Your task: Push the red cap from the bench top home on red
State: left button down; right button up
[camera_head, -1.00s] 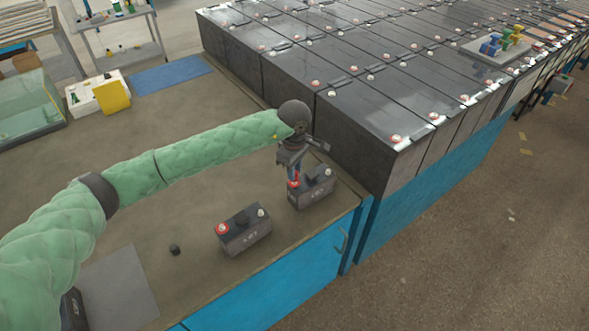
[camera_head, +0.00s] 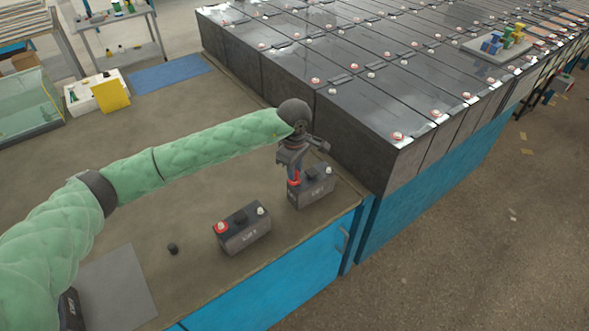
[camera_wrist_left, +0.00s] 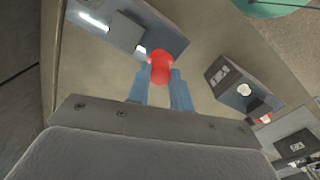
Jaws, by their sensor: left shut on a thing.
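My left gripper (camera_head: 294,179) is shut on the red cap (camera_wrist_left: 160,68), which sits between its blue fingertips. It holds the cap at the left end of the right-hand small dark battery (camera_head: 312,189). In the left wrist view the cap is at the edge of this battery (camera_wrist_left: 165,22), and the post beneath it is hidden. I cannot tell whether the cap touches the post. A pale post (camera_head: 328,170) shows at the battery's other end. My right gripper is not in view.
A second small battery (camera_head: 243,232) with a red-ringed post stands to the left. A small black cap (camera_head: 172,249) lies on the bench (camera_head: 190,200). A large block of dark batteries (camera_head: 340,95) rises behind. A grey mat (camera_head: 115,285) lies at front left.

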pick_arm(q)
jog(key=shift+f+b, duration=0.45)
jog(key=shift+b, duration=0.05)
dwell(1.0)
jog(key=c, duration=0.7)
grip_release()
jog(key=shift+r, duration=0.15)
jog(key=shift+r, duration=3.4)
